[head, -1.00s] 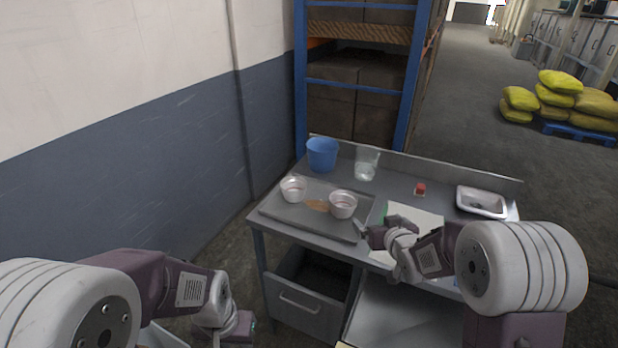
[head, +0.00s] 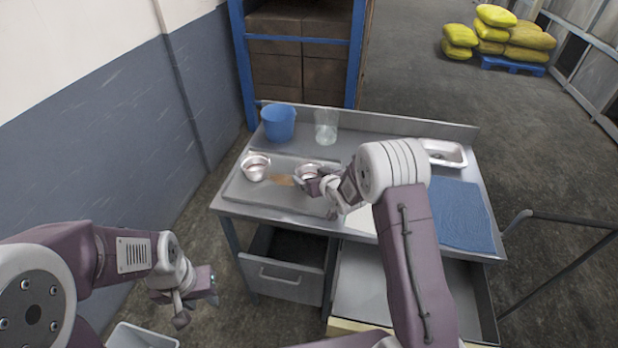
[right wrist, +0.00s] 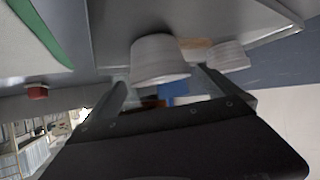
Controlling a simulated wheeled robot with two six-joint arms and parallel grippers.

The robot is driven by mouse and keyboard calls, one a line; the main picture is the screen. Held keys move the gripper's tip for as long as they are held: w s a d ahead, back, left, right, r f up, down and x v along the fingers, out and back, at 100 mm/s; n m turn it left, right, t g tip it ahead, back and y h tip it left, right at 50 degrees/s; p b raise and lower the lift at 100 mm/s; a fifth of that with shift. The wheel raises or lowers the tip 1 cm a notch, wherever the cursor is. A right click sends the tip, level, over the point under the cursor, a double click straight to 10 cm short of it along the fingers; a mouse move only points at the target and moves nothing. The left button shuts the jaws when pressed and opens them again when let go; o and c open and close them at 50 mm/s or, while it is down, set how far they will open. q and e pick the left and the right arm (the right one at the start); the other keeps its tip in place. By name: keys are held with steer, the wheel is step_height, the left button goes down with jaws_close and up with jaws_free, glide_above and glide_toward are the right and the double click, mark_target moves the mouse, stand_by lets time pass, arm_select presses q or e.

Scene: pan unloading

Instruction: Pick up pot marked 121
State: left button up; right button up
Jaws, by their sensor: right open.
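Two small pale metal pots stand on a grey tray (head: 245,200) on the workbench. No marking is readable on either. The right pot (head: 306,169) is partly hidden by my right gripper (head: 314,184), which is open at its near side. In the right wrist view, this pot (right wrist: 159,60) shows between the two spread fingers, which are not closed on it. The left pot (head: 255,168) stands apart, and it also shows in the right wrist view (right wrist: 228,56). My left gripper (head: 205,288) hangs low in front of the bench, away from the pots; its jaw opening is unclear.
A blue bucket (head: 279,123) and a clear beaker (head: 326,126) stand behind the tray. A brown patch (head: 281,180) lies between the pots. A white basin (head: 445,153) and a blue cloth (head: 460,215) are to the right. Drawers below the bench stand open.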

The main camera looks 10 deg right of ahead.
mark_target(306, 170)
steer(key=shift+w+f, duration=0.2)
steer(key=p+x, duration=0.1)
steer(key=x, duration=0.2)
steer(key=shift+w+f, duration=0.15)
steer(key=shift+f, duration=0.15)
steer(key=shift+w+a+f, duration=0.1)
steer(key=shift+w+f, duration=0.15)
steer(key=shift+w, duration=0.1)
steer(key=shift+s+r, duration=0.1)
steer(key=shift+s, duration=0.05)
steer(key=c, duration=0.9)
steer(key=shift+c, duration=1.4)
